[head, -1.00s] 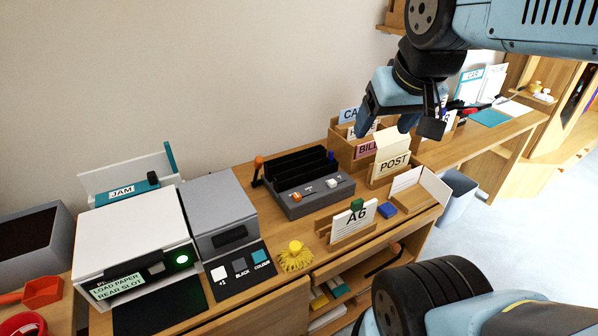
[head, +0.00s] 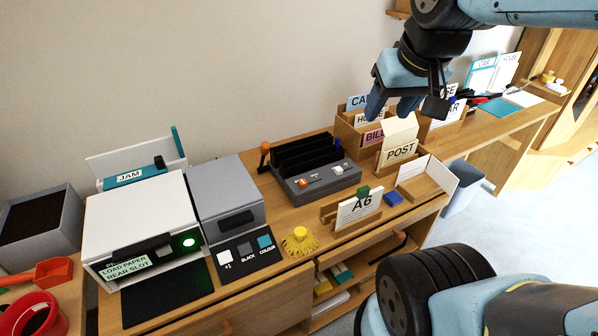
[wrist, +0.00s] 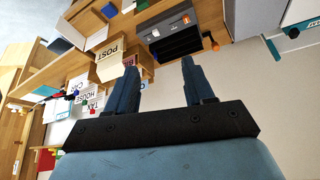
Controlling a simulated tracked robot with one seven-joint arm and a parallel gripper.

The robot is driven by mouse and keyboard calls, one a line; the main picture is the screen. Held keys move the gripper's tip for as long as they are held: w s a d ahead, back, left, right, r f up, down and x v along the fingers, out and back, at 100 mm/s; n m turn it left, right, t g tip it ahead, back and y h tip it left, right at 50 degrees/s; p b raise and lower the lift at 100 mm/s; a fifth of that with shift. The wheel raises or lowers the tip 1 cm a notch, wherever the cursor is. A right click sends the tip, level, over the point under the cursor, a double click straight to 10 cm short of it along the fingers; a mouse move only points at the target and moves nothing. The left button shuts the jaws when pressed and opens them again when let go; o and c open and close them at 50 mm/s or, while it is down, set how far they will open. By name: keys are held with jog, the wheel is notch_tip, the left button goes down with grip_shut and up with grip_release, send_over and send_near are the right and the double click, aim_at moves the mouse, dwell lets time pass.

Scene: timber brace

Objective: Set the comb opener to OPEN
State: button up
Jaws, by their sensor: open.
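The comb opener seems to be part of the dark grey desk machine (head: 318,182) with black upright slots behind its front panel. An upright lever with an orange knob (head: 265,147) stands at its left end. A blue knob (head: 337,141) shows at its right end. The front panel bears an orange control (head: 303,183) and a white one (head: 337,170); their lettering is too small to read. My gripper (head: 390,110) is open and empty, in the air right of the machine, over the card boxes. In the wrist view the machine (wrist: 172,30) and orange knob (wrist: 212,40) lie beyond my open fingers (wrist: 158,64).
Below my gripper are the wooden card box (head: 350,139) and the POST holder (head: 398,152). The A6 card stand (head: 358,211), a blue block (head: 393,198) and a yellow tufted object (head: 299,243) are in front. A printer (head: 143,228) stands left.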

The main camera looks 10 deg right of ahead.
jog(key=w+a+f+n+g, duration=0.1)
jog(key=w+a+f+g, duration=0.15)
jog(key=w, duration=0.65)
jog(key=n+g, duration=0.2)
jog(key=g, duration=0.1)
send_over(303, 182)
notch_tip(303, 182, down, 19)
notch_tip(303, 182, down, 15)
jog(key=shift+r, duration=0.2)
grip_shut()
